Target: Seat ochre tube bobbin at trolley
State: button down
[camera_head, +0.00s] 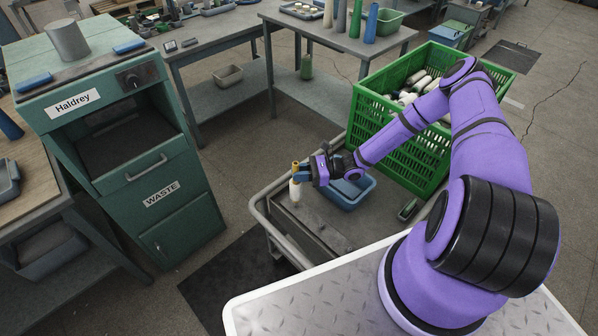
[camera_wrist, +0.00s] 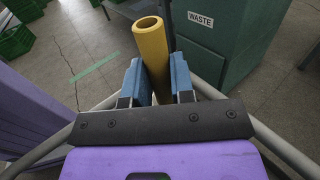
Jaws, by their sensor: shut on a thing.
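The ochre tube bobbin (camera_wrist: 152,45) stands up between the two blue fingers of my gripper (camera_wrist: 158,85), which is shut on it. Its hollow top end faces the wrist camera. In the head view the ochre top of the bobbin (camera_head: 295,167) shows at my gripper (camera_head: 303,173), with a white part directly below it. The gripper is over the left end of the grey trolley (camera_head: 318,218). I cannot tell whether the bobbin's lower end touches the trolley.
A blue bin (camera_head: 367,187) sits on the trolley beside my gripper, and a small dark green item (camera_head: 408,210) lies farther right. A green crate (camera_head: 398,150) with bobbins stands behind. The green waste cabinet (camera_head: 165,200) stands to the left, with floor between.

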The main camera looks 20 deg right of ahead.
jog(key=shift+f, duration=2.1)
dwell(0.4)
jog(key=c, duration=0.9)
grip_release()
jog(key=v, duration=1)
jog(key=shift+d, duration=0.4)
jog(key=shift+s, duration=0.1)
